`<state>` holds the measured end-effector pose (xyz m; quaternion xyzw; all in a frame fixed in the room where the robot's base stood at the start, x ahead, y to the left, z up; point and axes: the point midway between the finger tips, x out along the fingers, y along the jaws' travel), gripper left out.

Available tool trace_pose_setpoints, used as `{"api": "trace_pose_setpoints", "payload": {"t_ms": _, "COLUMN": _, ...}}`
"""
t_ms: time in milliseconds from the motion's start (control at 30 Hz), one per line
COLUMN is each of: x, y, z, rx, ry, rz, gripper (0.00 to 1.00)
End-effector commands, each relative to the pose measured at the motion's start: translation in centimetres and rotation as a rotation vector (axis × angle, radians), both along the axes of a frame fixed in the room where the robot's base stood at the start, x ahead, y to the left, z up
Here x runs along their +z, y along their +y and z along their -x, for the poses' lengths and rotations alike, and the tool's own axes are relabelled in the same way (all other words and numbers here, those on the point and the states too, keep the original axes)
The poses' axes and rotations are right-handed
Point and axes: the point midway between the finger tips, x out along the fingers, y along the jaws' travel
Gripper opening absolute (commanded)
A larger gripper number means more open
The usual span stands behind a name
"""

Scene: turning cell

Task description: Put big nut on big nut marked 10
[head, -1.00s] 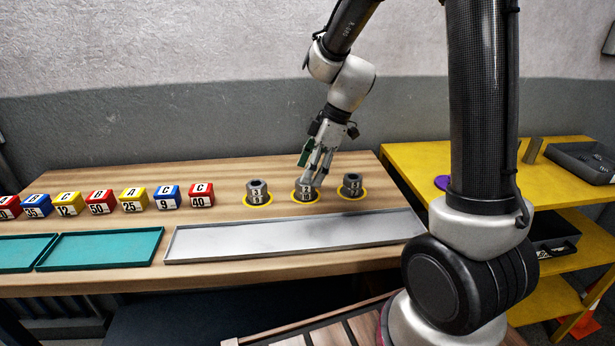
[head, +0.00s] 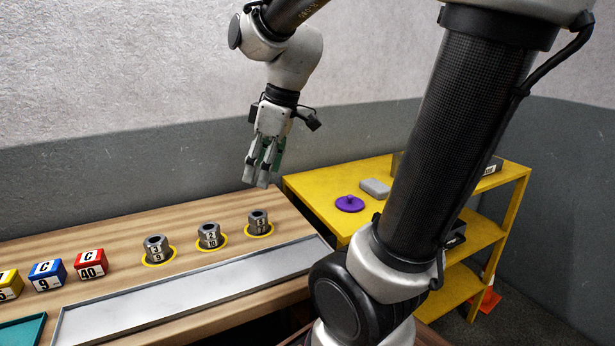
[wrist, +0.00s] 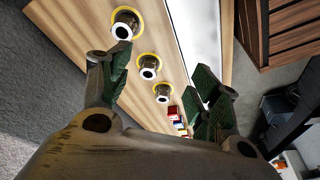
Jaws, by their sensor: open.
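Three stacks of grey metal nuts stand upright on the wooden bench, each within a yellow ring. The middle stack (head: 209,236) has a label that seems to read 2 on its upper nut and 10 on its lower nut. The left stack (head: 156,249) seems to read 3 above 9. The right stack (head: 258,222) is smaller in view, with its label hard to read. My gripper (head: 260,182) is open and empty, in the air above the bench, apart from all stacks. The wrist view shows the three stacks from above, the middle one (wrist: 148,68) between my fingers.
A long grey tray (head: 190,290) lies along the front of the bench. Coloured numbered blocks, including a red one (head: 91,265), stand at the left. A yellow shelf (head: 320,195) at the right holds a purple lidded piece (head: 349,203) and a grey block (head: 375,188).

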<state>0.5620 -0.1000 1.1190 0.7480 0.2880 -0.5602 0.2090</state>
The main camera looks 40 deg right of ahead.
Motion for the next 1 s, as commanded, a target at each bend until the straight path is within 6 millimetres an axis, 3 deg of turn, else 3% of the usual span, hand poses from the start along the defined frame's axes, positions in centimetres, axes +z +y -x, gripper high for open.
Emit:
{"api": "trace_pose_setpoints", "payload": {"t_ms": 33, "x": 0.5, "y": -0.9, "z": 2.3, "rx": -0.122, "ry": -0.014, "rz": 0.007, "gripper": 0.62}}
{"api": "trace_pose_setpoints", "payload": {"t_ms": 100, "x": 0.7, "y": -2.2, "z": 4.9, "rx": -0.301, "ry": -0.027, "rz": 0.010, "gripper": 0.62}}
{"api": "trace_pose_setpoints", "payload": {"t_ms": 300, "x": 0.4, "y": -4.4, "z": 9.4, "rx": -0.647, "ry": -0.075, "rz": -0.011, "gripper": 0.62}}
{"api": "trace_pose_setpoints", "payload": {"t_ms": 467, "x": 0.2, "y": -4.9, "z": 10.3, "rx": -0.731, "ry": -0.087, "rz": -0.023, "gripper": 0.62}}
{"api": "trace_pose_setpoints", "payload": {"t_ms": 1000, "x": 0.2, "y": -4.9, "z": 10.3, "rx": -0.731, "ry": -0.085, "rz": -0.024, "gripper": 0.62}}
